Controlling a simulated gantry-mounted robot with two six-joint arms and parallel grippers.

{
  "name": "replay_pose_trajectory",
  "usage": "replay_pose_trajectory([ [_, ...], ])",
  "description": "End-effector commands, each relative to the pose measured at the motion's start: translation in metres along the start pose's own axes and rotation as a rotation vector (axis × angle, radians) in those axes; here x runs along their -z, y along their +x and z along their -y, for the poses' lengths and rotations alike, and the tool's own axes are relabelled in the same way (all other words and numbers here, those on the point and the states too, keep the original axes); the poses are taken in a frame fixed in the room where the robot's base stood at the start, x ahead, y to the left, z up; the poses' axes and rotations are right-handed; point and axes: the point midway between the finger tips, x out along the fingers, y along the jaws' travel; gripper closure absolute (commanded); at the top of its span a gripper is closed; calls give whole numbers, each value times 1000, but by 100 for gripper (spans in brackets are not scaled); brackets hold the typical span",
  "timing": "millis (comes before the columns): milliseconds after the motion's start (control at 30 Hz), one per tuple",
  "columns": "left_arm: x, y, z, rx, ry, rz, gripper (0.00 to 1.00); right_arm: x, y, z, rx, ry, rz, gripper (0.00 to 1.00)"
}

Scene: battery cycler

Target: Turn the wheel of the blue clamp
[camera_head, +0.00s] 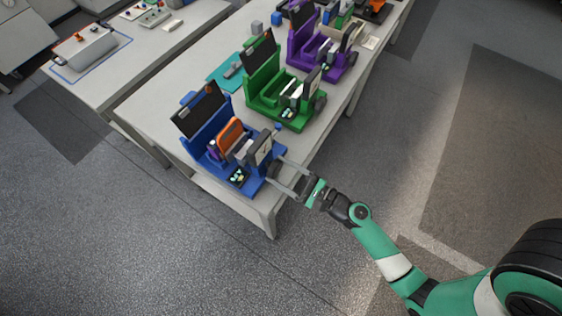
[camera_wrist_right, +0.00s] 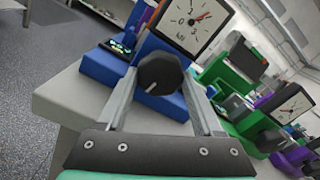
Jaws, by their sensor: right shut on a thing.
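The blue clamp (camera_head: 203,140) stands at the near corner of the long table, with a square dial on its right side. Its wheel, a dark knob (camera_wrist_right: 161,76) with a pale mark, shows in the right wrist view just below the dial (camera_wrist_right: 190,24). My right gripper (camera_head: 281,172) comes in from the right and is shut on the wheel, one finger on each side of it. In the head view the fingers largely hide the wheel. My left gripper is in neither view.
A green clamp (camera_head: 263,88) and a purple clamp (camera_head: 304,48) stand in line behind the blue one on the same table (camera_head: 150,122). A second table (camera_head: 95,92) with parts stands to the left. The floor to the right of the table is clear apart from my own arm.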

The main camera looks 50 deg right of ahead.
Motion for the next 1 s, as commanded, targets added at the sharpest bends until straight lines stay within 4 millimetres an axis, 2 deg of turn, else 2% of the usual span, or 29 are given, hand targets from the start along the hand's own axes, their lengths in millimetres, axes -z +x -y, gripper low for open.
replay_pose_trajectory([
  [267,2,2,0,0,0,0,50,0,0,0,0,71,0,87],
  [667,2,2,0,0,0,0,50,0,0,0,0,78,-1,87],
  [700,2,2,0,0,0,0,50,0,0,0,0,78,-1,30],
  [867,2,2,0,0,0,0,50,0,0,0,0,77,-1,2],
  [1000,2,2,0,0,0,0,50,0,0,0,0,77,-1,2],
])
